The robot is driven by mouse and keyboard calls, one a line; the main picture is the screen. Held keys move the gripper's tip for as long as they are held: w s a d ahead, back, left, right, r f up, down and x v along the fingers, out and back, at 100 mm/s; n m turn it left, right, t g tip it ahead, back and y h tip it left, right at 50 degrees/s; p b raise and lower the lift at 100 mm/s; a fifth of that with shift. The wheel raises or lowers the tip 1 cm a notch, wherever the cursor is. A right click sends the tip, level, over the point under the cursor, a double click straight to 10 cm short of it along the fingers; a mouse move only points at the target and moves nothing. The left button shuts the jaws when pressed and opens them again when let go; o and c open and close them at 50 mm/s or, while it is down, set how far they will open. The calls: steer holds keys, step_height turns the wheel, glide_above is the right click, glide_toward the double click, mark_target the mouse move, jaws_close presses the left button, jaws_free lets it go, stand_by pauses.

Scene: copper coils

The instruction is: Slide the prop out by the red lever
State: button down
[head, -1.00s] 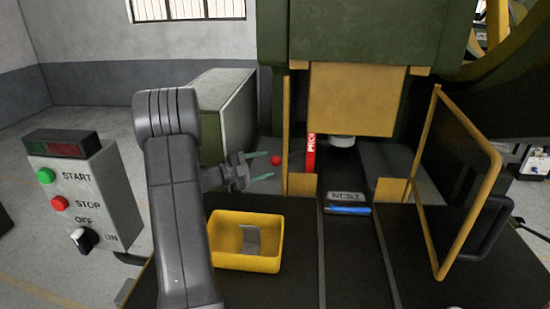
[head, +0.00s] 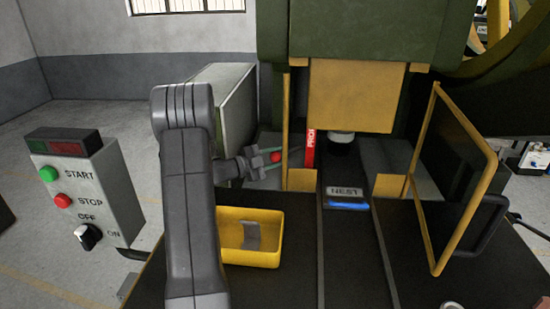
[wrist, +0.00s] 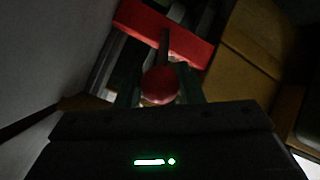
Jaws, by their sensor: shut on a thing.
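The red ball knob of the lever (head: 276,157) sits left of the yellow guard post, in the press opening. My gripper (head: 274,159) is shut on this knob. In the wrist view the knob (wrist: 160,85) lies between the two greenish fingers, with a thin dark rod beyond it. The red prop (head: 310,147), with white lettering, stands upright beside the ram, behind the post. A red bar (wrist: 165,30), likely the prop, crosses the top of the wrist view. The lever's link to the prop is mostly hidden.
A yellow bin (head: 270,250) with a grey piece stands in front, below my gripper. The yellow guard post (head: 285,110) is close on the right. A grey cabinet (head: 232,95) is behind my arm. A control box (head: 85,190) stands left.

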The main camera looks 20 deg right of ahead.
steer(key=w+a+b, duration=0.1)
steer(key=a, duration=0.2)
steer(key=w+a+b, duration=0.1)
steer(key=shift+w+a+f+b, duration=0.15)
steer(key=shift+w+b, duration=0.15)
steer(key=shift+w, duration=0.05)
steer(key=shift+a, duration=0.15)
steer(key=c, duration=1.3)
jaws_free()
steer(key=shift+o, duration=1.4)
steer(key=shift+w+a, duration=0.15)
steer(key=a+b, duration=0.3)
steer(key=a, duration=0.9)
steer(key=shift+s, duration=0.3)
steer(key=shift+d, duration=0.15)
